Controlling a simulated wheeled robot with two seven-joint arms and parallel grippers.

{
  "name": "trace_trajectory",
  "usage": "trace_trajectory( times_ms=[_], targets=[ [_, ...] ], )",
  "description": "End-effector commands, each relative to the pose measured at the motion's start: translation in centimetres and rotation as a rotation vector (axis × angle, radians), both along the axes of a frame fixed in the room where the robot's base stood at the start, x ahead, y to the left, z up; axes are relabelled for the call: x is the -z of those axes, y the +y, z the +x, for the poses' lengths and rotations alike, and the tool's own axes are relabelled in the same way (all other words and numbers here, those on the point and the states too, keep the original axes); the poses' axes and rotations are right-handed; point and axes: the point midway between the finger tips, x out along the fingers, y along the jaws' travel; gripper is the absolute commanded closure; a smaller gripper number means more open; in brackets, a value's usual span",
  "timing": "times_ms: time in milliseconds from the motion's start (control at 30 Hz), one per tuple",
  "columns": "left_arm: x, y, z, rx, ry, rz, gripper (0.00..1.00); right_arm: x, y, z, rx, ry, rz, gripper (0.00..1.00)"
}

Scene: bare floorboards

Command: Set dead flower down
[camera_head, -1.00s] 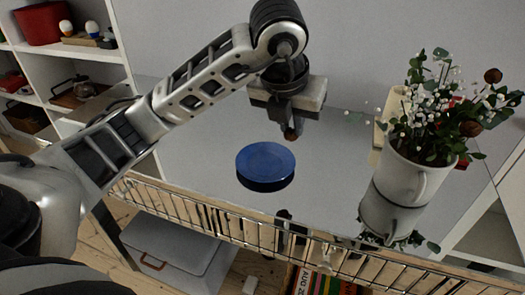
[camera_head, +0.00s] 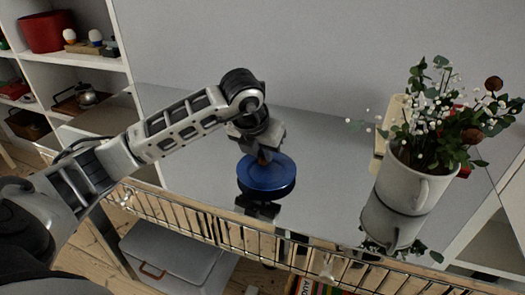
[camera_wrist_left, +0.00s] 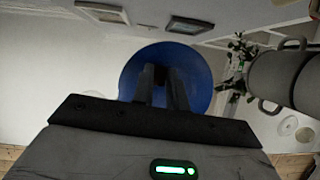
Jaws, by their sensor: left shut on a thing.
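My left gripper (camera_head: 263,156) is low over the back part of a round blue plate (camera_head: 268,180). It is shut on a small brownish thing, probably the dead flower, which is mostly hidden between the fingers. I cannot tell whether it touches the plate. In the left wrist view the two dark fingers (camera_wrist_left: 163,88) point at the blue plate (camera_wrist_left: 204,68), and the flower cannot be made out there. A white mug (camera_head: 406,185) at the right holds green leaves, white blossoms and brown flower heads (camera_head: 494,83). My right gripper is out of view.
The glossy tabletop (camera_head: 325,165) is clear between plate and mug. A cream object (camera_head: 391,125) stands behind the mug. A wire rack (camera_head: 290,247) runs along the front edge. Shelves with a red bin (camera_head: 47,31) stand at the left.

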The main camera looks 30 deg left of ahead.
Motion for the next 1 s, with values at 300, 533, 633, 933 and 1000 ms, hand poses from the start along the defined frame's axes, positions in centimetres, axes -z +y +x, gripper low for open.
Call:
trace_trajectory(
  times_ms=[300,533,633,933,1000],
  targets=[
    [0.2,-0.1,-0.1,0.001,0.007,-0.001,0.75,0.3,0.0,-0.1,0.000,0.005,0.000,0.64],
    [-0.5,-0.1,-0.3,0.001,0.004,0.001,0.75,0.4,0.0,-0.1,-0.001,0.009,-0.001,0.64],
    [-1.9,-0.2,-0.8,0.002,0.002,0.000,0.75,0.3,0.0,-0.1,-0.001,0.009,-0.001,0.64],
    [-7.9,-0.5,-3.3,0.002,0.000,0.001,0.75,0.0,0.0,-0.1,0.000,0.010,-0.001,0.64],
    [-8.9,-0.6,-3.8,0.001,0.001,0.002,0.75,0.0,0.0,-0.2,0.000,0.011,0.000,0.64]
  ],
)
